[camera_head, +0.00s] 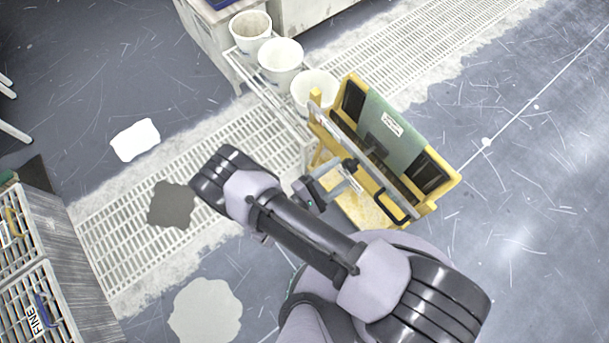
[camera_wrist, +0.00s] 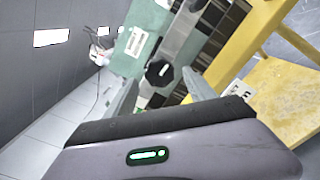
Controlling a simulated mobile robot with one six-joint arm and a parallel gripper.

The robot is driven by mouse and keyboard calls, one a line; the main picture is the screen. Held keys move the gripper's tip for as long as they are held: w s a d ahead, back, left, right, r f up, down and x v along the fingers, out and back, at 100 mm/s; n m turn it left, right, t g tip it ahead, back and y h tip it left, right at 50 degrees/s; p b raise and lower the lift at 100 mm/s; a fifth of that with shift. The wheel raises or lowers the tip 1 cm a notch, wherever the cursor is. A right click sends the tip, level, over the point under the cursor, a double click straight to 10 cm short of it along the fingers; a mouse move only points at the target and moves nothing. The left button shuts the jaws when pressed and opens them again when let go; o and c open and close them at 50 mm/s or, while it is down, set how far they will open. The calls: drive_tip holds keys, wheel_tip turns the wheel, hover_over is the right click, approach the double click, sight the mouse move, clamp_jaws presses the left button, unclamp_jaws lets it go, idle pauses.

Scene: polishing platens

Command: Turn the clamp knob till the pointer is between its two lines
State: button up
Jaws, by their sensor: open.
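The clamp knob (camera_wrist: 159,73) is a dark, many-sided knob with a small pale mark, on a grey metal bar in the wrist view. My gripper (camera_wrist: 158,80) is open, with one grey finger on either side of the knob in that view. I cannot tell whether the fingers reach around it or stop short of it. The pointer and its two lines are too small to make out. In the head view my gripper (camera_head: 345,180) is at the near side of the yellow stand (camera_head: 440,165), partly hidden by my arm.
Three white buckets (camera_head: 280,58) stand behind, to the left. A rack marked FINE (camera_head: 50,290) is at lower left. Open floor lies right of the stand.

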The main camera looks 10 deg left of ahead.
drive_tip(key=v, duration=1.3)
drive_tip(key=shift+p, duration=0.45)
drive_tip(key=w+d+r+m+g+y, duration=0.15)
drive_tip(key=w+r+m+g, duration=0.4)
drive_tip(key=r, duration=0.55)
drive_tip(key=w+d+r+m+g, duration=0.25)
drive_tip(key=r+m+g, duration=0.35)
drive_tip(key=r+g, duration=0.4)
drive_tip(key=s+d+r+m+t+y, duration=0.3)
drive_tip(key=d+r+m+y, duration=0.2)
drive_tip(key=r, duration=0.6)
drive_tip(key=s+d+r+m+t+y, duration=0.3)
drive_tip(key=d+r+m+y, duration=0.3)
drive_tip(key=r, duration=0.5)
drive_tip(key=d+t, duration=0.1)
drive_tip(key=d, duration=0.1)
drive_tip(key=shift+d+m, duration=0.3)
drive_tip(key=shift+m, duration=0.05)
drive_tip(key=shift+y, duration=0.25)
